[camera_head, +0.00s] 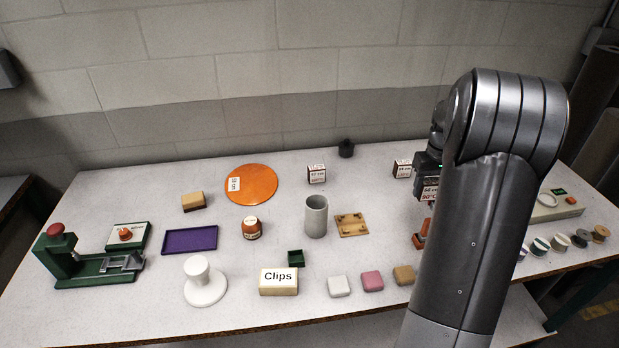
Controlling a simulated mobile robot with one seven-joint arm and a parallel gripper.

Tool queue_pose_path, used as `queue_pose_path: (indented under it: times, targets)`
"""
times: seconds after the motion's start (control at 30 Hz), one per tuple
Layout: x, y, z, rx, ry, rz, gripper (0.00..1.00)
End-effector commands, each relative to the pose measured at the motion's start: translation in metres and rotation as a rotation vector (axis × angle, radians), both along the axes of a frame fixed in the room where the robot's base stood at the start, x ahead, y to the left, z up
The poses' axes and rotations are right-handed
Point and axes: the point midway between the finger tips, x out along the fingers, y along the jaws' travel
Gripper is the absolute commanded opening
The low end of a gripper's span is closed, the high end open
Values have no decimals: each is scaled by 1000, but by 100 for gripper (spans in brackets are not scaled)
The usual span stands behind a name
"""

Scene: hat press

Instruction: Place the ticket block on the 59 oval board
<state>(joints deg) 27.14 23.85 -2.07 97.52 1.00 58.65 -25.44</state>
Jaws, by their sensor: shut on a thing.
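The orange oval board (262,182) lies flat at the back left of the table, with a white label on its left side. The label is too small to read surely. My gripper (429,182) is at the right, well away from the board and partly hidden by my arm. It is shut on a small block with a white and red printed label (430,192), which I take as the ticket block. Its lower part and the fingertips are hard to make out. The block seems to be above the table.
Two similar labelled blocks (317,174) (402,169) stand at the back. A grey cylinder (316,216), an orange jar (251,228) and a wooden plate (352,225) stand between my gripper and the board. An orange object (420,240) stands below my gripper. A tan block (193,201) is left of the board.

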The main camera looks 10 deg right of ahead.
Motion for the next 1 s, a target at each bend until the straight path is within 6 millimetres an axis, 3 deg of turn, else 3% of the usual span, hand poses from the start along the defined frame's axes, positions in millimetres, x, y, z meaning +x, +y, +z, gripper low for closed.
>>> queue_pose_path:
  times: [0.17,0.27,0.5,0.63,0.8,1.0]
  targets:
    - [19,18,1,0,-1,10,27]
    - [43,45,2,0,0,19,27]
    - [108,140,5,0,-1,42,27]
    - [136,199,6,-1,-1,54,27]
    - [159,271,7,-1,0,65,27]
    - [169,324,8,-1,-1,71,27]
